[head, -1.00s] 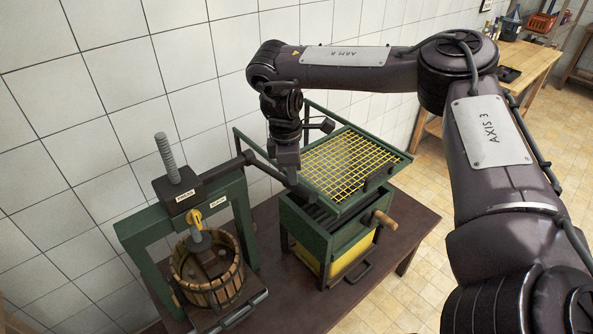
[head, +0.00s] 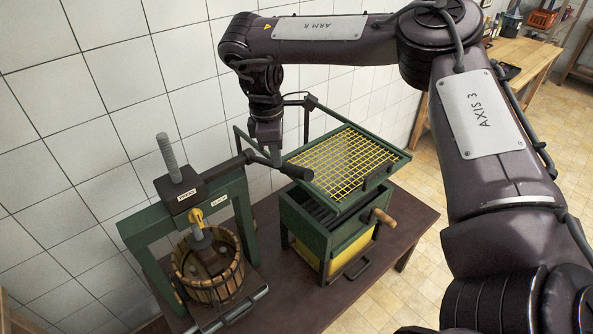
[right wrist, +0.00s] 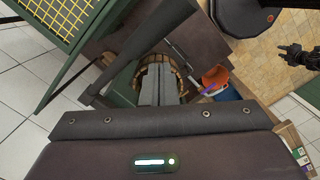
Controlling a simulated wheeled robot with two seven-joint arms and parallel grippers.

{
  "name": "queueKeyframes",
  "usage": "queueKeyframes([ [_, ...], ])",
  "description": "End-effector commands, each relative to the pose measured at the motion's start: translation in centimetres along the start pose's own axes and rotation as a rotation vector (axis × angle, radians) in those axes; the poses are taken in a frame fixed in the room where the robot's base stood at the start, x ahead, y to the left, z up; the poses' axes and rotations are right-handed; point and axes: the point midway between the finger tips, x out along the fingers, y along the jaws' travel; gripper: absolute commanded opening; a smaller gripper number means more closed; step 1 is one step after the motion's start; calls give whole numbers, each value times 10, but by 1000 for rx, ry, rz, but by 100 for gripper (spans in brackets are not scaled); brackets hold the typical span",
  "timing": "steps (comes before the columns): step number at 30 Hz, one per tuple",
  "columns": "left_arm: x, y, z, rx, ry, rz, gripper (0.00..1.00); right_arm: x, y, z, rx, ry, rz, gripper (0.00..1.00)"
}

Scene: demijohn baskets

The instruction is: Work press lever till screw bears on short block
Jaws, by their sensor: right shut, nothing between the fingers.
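The green press has a threaded screw (head: 168,158) through its black head block (head: 180,190). A dark lever (head: 228,166) runs right from the head, then bends to a thick black grip (head: 296,173). My right gripper (head: 275,158) is shut and empty, pointing down right beside the lever's outer part; contact is unclear. Its fingers also show in the right wrist view (right wrist: 157,90), near the lever bar (right wrist: 140,52). The screw's lower end drops into the slatted wooden basket (head: 212,285). I cannot make out the short block. A dark claw, apparently my left gripper (right wrist: 298,56), is at the right wrist view's edge.
A green crusher (head: 303,230) with a yellow-grid hopper (head: 340,165) and wooden crank handle (head: 382,217) stands right of the press on the brown table (head: 400,232). The tiled wall is close behind. An orange bucket (right wrist: 215,76) shows in the wrist view.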

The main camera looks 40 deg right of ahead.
Motion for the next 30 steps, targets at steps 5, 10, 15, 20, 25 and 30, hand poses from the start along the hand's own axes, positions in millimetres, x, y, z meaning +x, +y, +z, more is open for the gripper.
queueKeyframes([
  [5,1,0,0,0,0,0,36,-24,0,-1,0,-2,3,0],
  [10,1,0,0,0,0,0,36,-31,0,0,2,-2,0,0],
  [15,1,0,0,0,0,0,36,-31,0,0,1,-1,-1,0],
  [20,1,0,0,0,0,0,36,-25,-3,-5,-21,-2,-2,14],
  [25,2,0,0,0,0,0,36,29,-37,-54,-251,16,-7,37],
  [30,1,0,0,0,0,0,36,105,-127,-141,-620,157,-9,49],
])
